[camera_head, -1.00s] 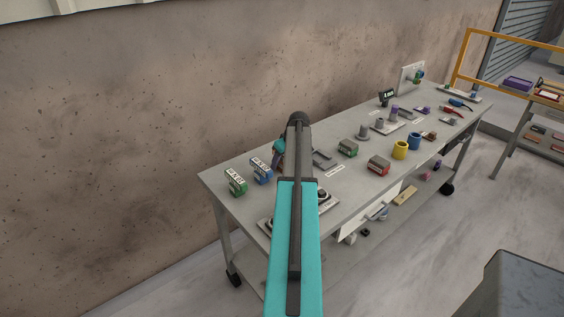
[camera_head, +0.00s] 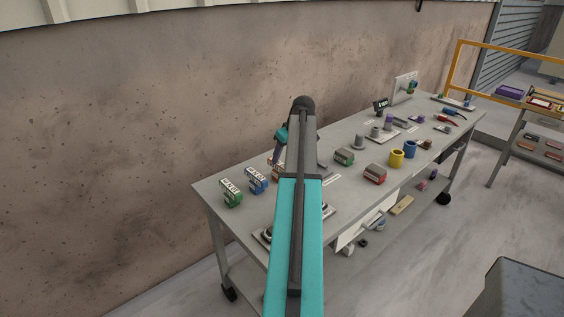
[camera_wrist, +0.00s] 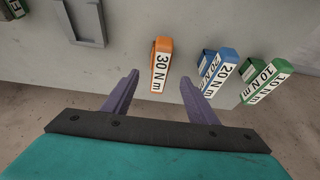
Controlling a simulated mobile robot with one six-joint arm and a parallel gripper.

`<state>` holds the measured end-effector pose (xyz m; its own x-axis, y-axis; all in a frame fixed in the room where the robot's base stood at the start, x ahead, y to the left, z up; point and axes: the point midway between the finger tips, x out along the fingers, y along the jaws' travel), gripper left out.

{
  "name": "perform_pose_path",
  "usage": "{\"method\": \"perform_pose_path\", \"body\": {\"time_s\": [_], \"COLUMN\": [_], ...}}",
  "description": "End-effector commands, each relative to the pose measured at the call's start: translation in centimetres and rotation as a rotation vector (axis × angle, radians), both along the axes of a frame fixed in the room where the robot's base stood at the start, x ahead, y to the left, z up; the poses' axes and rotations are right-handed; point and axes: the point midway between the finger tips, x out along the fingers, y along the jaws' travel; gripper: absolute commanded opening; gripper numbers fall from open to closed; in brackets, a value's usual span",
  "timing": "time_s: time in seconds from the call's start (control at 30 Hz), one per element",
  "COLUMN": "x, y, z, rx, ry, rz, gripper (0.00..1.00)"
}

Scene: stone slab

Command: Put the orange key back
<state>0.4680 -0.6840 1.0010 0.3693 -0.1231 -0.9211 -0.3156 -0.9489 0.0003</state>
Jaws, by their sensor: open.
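The orange key (camera_wrist: 161,62), a block labelled 30 N m, stands on the grey table just ahead of my fingers in the wrist view. A small part of it (camera_head: 276,172) shows beside my arm in the head view. My gripper (camera_wrist: 159,78) is open and empty, with one purple finger to each side of the orange key's near end. In the head view my gripper (camera_head: 278,150) is above the table, partly hidden by my arm. A blue 20 N m block (camera_wrist: 218,72) and a green 10 N m block (camera_wrist: 265,82) stand to the right in the wrist view.
A grey holder (camera_wrist: 82,22) lies at the upper left of the wrist view.

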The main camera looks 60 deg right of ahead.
Motion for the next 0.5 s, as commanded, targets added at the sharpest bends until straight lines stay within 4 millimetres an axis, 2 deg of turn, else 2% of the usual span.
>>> {"method": "perform_pose_path", "body": {"time_s": [0.2, 0.5], "x": [-0.41, -0.43], "y": [0.16, 0.19], "z": [1.05, 1.16], "rx": [-0.001, 0.000], "ry": [-0.001, 0.000], "rz": [0.000, 0.000], "gripper": [0.53, 0.53]}}
